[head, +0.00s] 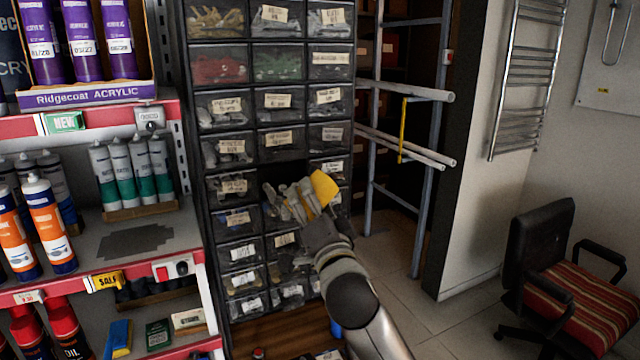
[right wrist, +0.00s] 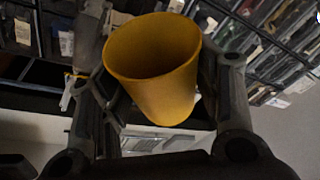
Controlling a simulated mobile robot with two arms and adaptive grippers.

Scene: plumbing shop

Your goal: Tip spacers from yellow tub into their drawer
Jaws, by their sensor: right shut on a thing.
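The yellow tub (head: 323,188) is in my right gripper (head: 303,204), in front of the drawer cabinet (head: 194,150). The tub is tilted in the head view. In the right wrist view the tub (right wrist: 160,95) sits between the fingers of the right gripper, which is shut on it. Its mouth faces up in that picture; only bare yellow inner wall shows, and I see no spacers. A dark gap (head: 284,176) shows in the cabinet's drawer front just behind the gripper. The gripper and arm hide the drawers below it. My left gripper is not in view.
Shelves with purple tubes (head: 83,42), green-and-white tubes (head: 130,172) and orange bottles (head: 48,222) stand close on the left. A metal pipe rack (head: 420,140) stands right of the cabinet. A chair (head: 560,280) is at the far right, with clear floor before it.

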